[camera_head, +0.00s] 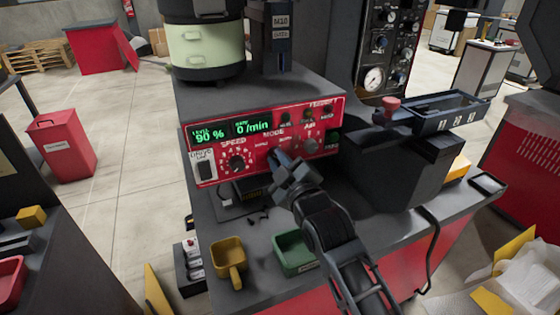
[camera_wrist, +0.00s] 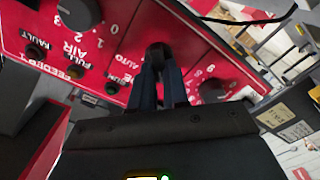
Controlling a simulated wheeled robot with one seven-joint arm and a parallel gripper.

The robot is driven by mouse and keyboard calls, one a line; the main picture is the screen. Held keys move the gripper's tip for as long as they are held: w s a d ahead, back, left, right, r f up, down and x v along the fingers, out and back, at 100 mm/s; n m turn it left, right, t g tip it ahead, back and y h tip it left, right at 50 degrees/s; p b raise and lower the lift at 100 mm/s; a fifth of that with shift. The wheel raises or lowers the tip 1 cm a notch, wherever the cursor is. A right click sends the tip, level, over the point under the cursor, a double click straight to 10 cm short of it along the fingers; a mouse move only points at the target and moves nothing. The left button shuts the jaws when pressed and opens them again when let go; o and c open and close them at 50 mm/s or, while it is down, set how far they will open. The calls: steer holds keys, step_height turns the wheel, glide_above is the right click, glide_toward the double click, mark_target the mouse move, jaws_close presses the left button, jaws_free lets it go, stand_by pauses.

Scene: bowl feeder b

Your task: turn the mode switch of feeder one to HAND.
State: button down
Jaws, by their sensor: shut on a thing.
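The red control panel (camera_head: 205,172) of the feeder faces me in the head view, with lit green displays reading 90 % and 0 /min. The wrist view shows the panel turned over, with the label FEEDER 1. My gripper (camera_head: 281,160) reaches the panel just below the word MODE. In the wrist view my gripper (camera_wrist: 160,70) has its dark fingers shut on the black mode switch (camera_wrist: 157,49). An AUTO label shows beside the switch. The fingers cover most of the switch, so I cannot tell which position it points to.
The speed knob (camera_head: 237,163) is left of my gripper and the air knob (camera_head: 309,146) is right of it. A yellow scoop (camera_head: 228,257) and a green bin (camera_head: 291,250) stand on the bench below. A dark tray (camera_head: 450,105) juts out at right.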

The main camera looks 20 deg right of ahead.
steer(key=shift+f, duration=0.1)
stand_by(0.4)
steer(key=c, duration=1.1)
jaws_free()
steer(key=shift+s, duration=0.1)
steer(key=shift+s+b, duration=0.5)
steer(key=shift+s, duration=3.35)
steer(key=s+f+m+g, duration=0.15)
steer(key=s+f, duration=0.25)
steer(key=s, duration=0.7)
steer(key=s+f+m, duration=0.2)
steer(key=s+f, duration=0.2)
steer(key=s, duration=0.7)
steer(key=s+r+m, duration=0.1)
steer(key=s, duration=0.5)
steer(key=s+r+m+g, duration=0.1)
steer(key=s+r+m, duration=0.1)
steer(key=s, duration=0.5)
steer(key=s+r+m, duration=0.2)
steer(key=s, duration=0.4)
steer(key=shift+s+d+r+g, duration=0.2)
steer(key=shift+s+d+g, duration=0.1)
steer(key=shift+s+g, duration=0.05)
